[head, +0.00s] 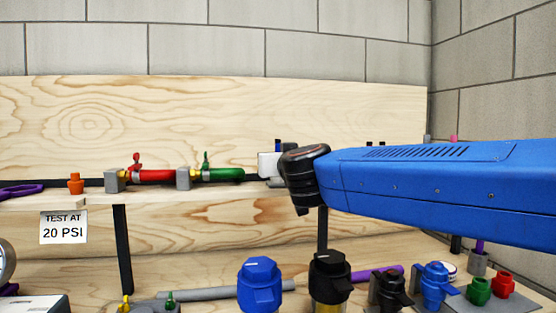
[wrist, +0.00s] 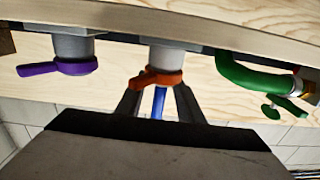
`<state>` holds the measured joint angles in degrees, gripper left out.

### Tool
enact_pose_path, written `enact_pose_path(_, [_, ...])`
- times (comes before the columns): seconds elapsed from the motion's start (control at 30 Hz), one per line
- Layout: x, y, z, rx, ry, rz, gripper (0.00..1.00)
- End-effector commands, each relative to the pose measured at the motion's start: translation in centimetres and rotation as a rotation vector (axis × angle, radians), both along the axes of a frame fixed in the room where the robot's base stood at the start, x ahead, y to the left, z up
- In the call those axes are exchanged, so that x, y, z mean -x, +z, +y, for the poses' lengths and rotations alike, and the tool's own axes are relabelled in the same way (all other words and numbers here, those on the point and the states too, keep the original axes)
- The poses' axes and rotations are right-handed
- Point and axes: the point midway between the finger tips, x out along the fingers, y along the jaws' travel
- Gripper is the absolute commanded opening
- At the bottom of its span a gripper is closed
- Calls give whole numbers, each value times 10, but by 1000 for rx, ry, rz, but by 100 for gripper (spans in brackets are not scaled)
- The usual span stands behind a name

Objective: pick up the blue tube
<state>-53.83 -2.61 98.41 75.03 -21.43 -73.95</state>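In the wrist view the blue tube (wrist: 158,103) is a narrow strip between the two fingers of my gripper (wrist: 158,91). The fingers stand apart with a gap on each side of the tube, so the gripper is open around it and not gripping. The tube's upper end in the picture meets an orange valve handle (wrist: 160,79) on a grey fitting (wrist: 168,54). Its other end is hidden behind the gripper body. In the head view my blue arm reaches in from the right, and I cannot make out the fingers or the tube there.
A purple handle (wrist: 62,68) and a green tube (wrist: 250,78) flank the tube. In the head view red (head: 155,176) and green (head: 222,174) tubes lie on a wooden shelf (head: 60,203). Blue (head: 260,285) and black (head: 330,277) regulators stand below.

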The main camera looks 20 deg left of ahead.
Motion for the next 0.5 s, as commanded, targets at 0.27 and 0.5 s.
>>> enact_pose_path(0.27, [-15,0,10,0,1,0,34])
enact_pose_path(0.5, [-15,0,10,0,1,0,5])
